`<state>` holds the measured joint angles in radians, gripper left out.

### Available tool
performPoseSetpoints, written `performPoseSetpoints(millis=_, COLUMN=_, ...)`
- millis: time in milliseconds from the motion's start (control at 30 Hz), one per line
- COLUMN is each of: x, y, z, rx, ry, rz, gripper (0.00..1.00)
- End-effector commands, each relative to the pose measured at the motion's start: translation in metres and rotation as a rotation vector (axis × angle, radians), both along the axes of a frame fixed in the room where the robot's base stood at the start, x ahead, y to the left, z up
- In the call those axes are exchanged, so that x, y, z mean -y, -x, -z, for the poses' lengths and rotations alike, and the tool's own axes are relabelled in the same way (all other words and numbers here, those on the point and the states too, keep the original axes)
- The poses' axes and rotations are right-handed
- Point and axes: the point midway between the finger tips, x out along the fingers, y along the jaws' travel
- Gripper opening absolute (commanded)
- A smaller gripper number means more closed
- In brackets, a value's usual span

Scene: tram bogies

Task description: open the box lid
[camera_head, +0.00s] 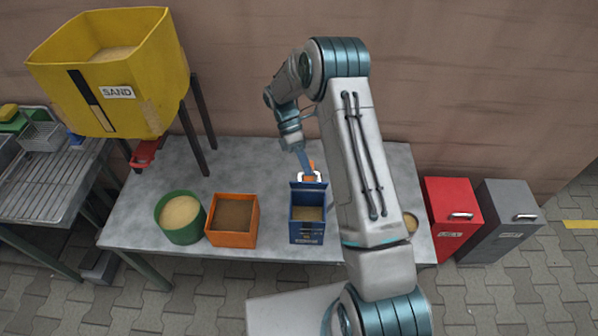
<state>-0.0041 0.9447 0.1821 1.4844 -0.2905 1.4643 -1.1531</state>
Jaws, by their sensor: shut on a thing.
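The blue box (307,232) stands on the grey table, right of the orange box. Its lid (308,187) stands raised at the back edge, and tan contents show inside the box. My gripper (309,173) is at the top of the lid, behind the box, and is shut on the lid, seemingly at its pale handle. The arm comes down from above and behind. The fingertips are small in the picture, so the exact grip is hard to see.
On the grey table (150,192) stand a green tub (182,236) of tan material and an orange box (232,239) of brown material. A round container (411,222) is partly hidden behind my arm. A yellow sand hopper (150,60) rises at the left. Red (452,200) and grey (507,210) bins stand right.

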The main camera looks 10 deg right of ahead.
Motion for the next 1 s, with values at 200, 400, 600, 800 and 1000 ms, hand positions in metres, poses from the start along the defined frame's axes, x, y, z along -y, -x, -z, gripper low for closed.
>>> performPoseSetpoints(millis=200, x=0.005, y=-0.0064, z=0.0093, rx=0.006, ry=-0.003, rz=0.002, gripper=0.0)
performPoseSetpoints(millis=400, x=0.0069, y=-0.0077, z=0.0112, rx=0.001, ry=-0.003, rz=0.004, gripper=0.0)
performPoseSetpoints(millis=600, x=0.008, y=-0.0077, z=0.0116, rx=-0.001, ry=-0.003, rz=0.004, gripper=0.0)
performPoseSetpoints(millis=800, x=0.0083, y=-0.0072, z=0.0117, rx=-0.002, ry=-0.003, rz=0.006, gripper=0.0)
performPoseSetpoints(millis=1000, x=0.008, y=-0.0075, z=0.0108, rx=-0.002, ry=-0.002, rz=0.005, gripper=0.38)
